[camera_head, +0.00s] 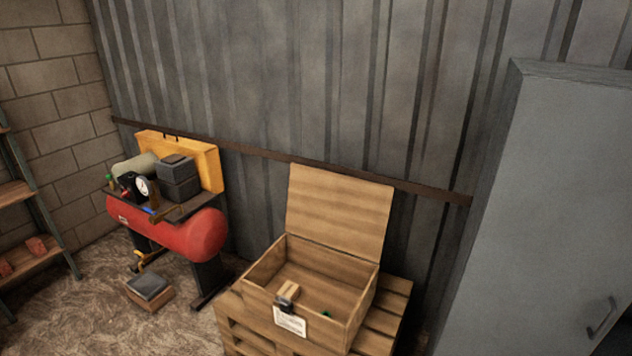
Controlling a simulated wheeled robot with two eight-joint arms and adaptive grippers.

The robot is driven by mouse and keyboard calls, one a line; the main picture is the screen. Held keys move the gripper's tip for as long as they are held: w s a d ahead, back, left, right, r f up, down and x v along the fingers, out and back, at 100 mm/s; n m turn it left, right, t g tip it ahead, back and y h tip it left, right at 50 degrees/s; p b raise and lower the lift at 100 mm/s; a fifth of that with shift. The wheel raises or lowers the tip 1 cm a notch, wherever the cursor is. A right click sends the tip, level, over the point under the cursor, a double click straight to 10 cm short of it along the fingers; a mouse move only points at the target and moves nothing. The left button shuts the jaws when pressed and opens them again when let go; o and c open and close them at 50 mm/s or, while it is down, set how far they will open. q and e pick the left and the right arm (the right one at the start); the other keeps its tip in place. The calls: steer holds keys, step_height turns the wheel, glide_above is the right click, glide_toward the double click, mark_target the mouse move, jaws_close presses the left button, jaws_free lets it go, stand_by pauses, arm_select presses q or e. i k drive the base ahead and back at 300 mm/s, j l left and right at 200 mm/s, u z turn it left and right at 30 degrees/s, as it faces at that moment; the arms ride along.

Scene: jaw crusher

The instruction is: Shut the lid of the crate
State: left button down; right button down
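A wooden crate (353,323) stands on a wooden pallet stack (395,305) against the metal wall. Its lid (338,212) is open and stands upright at the back edge, tilted slightly back toward the wall. A dark latch and a pale label (290,321) are on the crate's front. Inside the crate, a small light wooden block (288,291) and a small green item (326,313) show. Neither of my grippers is in view.
A red air compressor (170,229) stands left of the crate, with a small box (150,290) on the floor before it. A tall grey cabinet (545,200) stands at the right. Shelves (30,235) are at the far left. Floor at the lower left is clear.

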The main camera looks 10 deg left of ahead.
mark_target(348, 213)
steer(key=i+j+z, duration=0.1)
steer(key=z, duration=0.3)
steer(key=j+z, duration=0.2)
steer(key=z, duration=0.15)
steer(key=j+z, duration=0.2)
steer(key=z, duration=0.2)
steer(key=j+z, duration=0.2)
steer(key=z, duration=0.15)
steer(key=j, duration=1.85)
steer(key=k+j, duration=0.1)
steer(key=j, duration=1.75)
